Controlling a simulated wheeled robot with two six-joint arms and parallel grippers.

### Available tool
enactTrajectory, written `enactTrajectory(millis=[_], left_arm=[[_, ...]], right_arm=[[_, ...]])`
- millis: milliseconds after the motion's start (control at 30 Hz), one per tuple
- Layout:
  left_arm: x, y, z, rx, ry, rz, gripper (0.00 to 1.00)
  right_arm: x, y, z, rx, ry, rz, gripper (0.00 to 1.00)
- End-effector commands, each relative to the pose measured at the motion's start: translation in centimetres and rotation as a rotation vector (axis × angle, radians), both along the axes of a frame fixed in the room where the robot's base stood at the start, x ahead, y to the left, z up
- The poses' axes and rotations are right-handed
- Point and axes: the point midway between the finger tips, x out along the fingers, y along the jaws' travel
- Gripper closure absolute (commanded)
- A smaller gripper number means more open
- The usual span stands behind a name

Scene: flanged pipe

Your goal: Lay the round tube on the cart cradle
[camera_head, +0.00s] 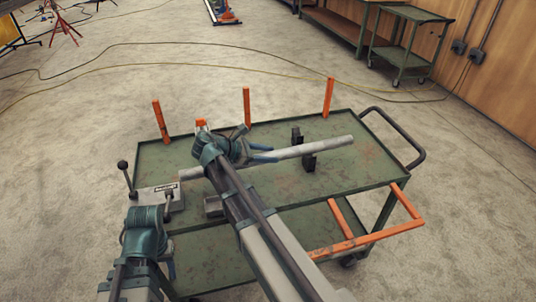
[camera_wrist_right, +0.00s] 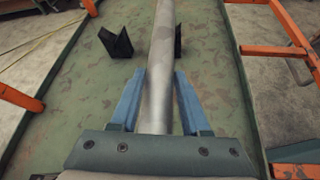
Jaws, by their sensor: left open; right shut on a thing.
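The grey round tube (camera_head: 325,147) lies lengthwise above the top tray of the green cart (camera_head: 365,165) in the head view. My right gripper (camera_head: 266,154) is shut on the tube, left of the black cradle (camera_head: 309,162). In the right wrist view, the tube (camera_wrist_right: 160,50) runs between my two blue fingers (camera_wrist_right: 158,98) and on between the raised sides of the black cradle (camera_wrist_right: 114,42). I cannot tell whether it touches the cradle's bottom. My left gripper (camera_head: 171,263) is open and empty at the cart's left front, partly hidden by its wrist.
Orange posts (camera_head: 246,106) rise along the cart's far edge. A grey fixture with black-knobbed levers (camera_head: 157,196) sits at the left end, near the tube's end. An orange frame (camera_head: 370,238) juts out in front. A dark push handle (camera_head: 412,140) is at the right.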

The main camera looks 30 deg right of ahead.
Motion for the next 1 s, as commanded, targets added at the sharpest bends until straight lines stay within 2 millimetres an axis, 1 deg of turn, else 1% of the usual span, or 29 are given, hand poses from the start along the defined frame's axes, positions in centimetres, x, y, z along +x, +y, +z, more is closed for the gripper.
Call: enactTrajectory(millis=[500, 867, 900, 967, 1000], left_arm=[[0.0, 0.0, -0.01, 0.0, 0.0, 0.0, 0.55], [0.0, 0.01, -0.57, 0.0, 0.0, 0.0, 0.55], [0.0, 0.0, -0.51, 0.0, 0.0, 0.0, 0.55], [0.0, -0.01, -0.47, 0.0, 0.0, 0.0, 0.55], [0.0, -0.01, -0.47, 0.0, 0.0, 0.0, 0.55]], right_arm=[[0.02, 0.1, 0.04, -0.003, 0.0, 0.0, 1.0], [0.02, 0.1, -0.52, -0.003, 0.0, 0.0, 1.0], [0.02, 0.1, -0.47, -0.003, 0.0, 0.0, 0.5], [0.02, 0.1, -0.43, -0.002, 0.0, 0.0, 0.39], [0.01, 0.1, -0.43, -0.002, 0.0, 0.0, 0.32]])
